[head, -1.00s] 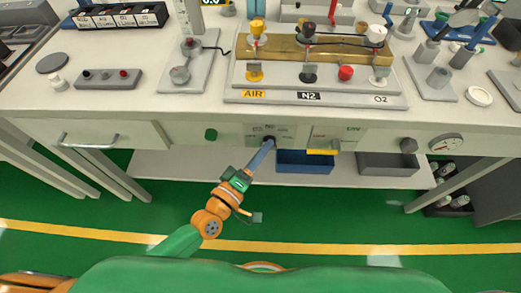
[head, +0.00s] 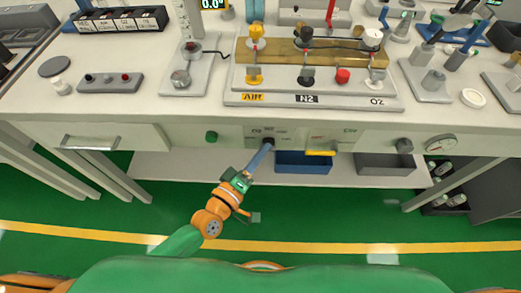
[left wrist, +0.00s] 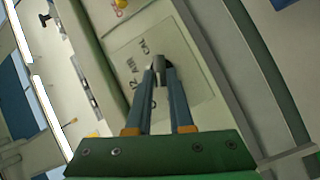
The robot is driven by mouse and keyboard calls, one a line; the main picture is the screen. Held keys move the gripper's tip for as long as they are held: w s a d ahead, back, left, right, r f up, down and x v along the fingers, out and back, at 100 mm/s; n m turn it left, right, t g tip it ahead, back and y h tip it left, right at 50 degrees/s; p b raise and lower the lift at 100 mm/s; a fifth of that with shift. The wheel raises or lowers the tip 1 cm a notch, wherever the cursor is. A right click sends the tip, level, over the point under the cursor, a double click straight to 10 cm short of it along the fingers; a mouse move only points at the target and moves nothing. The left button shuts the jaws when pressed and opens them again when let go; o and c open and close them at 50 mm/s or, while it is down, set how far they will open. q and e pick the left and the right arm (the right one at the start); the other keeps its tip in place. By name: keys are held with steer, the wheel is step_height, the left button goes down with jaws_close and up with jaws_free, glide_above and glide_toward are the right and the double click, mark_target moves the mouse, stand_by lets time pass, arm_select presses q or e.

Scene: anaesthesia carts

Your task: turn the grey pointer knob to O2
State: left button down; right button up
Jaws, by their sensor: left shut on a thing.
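The grey pointer knob (left wrist: 158,62) sits on a light label plate (left wrist: 181,50) on the front of the bench. In the head view the same plate (head: 252,132) is in the bench's front face, left of the middle. My left gripper (head: 268,146) reaches up to it from below. In the left wrist view the two blue fingers of the left gripper (left wrist: 161,74) are closed on the knob from either side. The fingers partly hide the knob, and I cannot tell which label its pointer faces. The labels around it look like AIR, N2 and CAL. My right gripper is out of view.
Farther right are a dark knob (head: 404,146) and a round gauge (head: 441,143). A blue bin (head: 303,167) stands on the shelf below.

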arm_select(q)
steer(key=shift+d+r+m+g+y+p, duration=0.25)
steer(key=shift+m+p, duration=0.4)
steer(key=shift+p, duration=0.8)
steer(key=shift+a+r+m+g+y+p, duration=0.1)
steer(key=shift+m+g+y+p, duration=0.35)
steer(key=shift+p, duration=0.95)
steer(key=shift+d+r+m+g+y+p, duration=0.15)
steer(key=shift+m+y+p, duration=0.25)
steer(key=shift+m+p, duration=0.8)
steer(key=shift+a, duration=0.1)
steer(key=c, duration=0.8)
jaws_free()
steer(key=shift+w+f, duration=0.1)
steer(key=shift+f, duration=0.05)
steer(key=p+v, duration=0.1)
steer(key=v, duration=0.6)
steer(key=shift+p, duration=0.35)
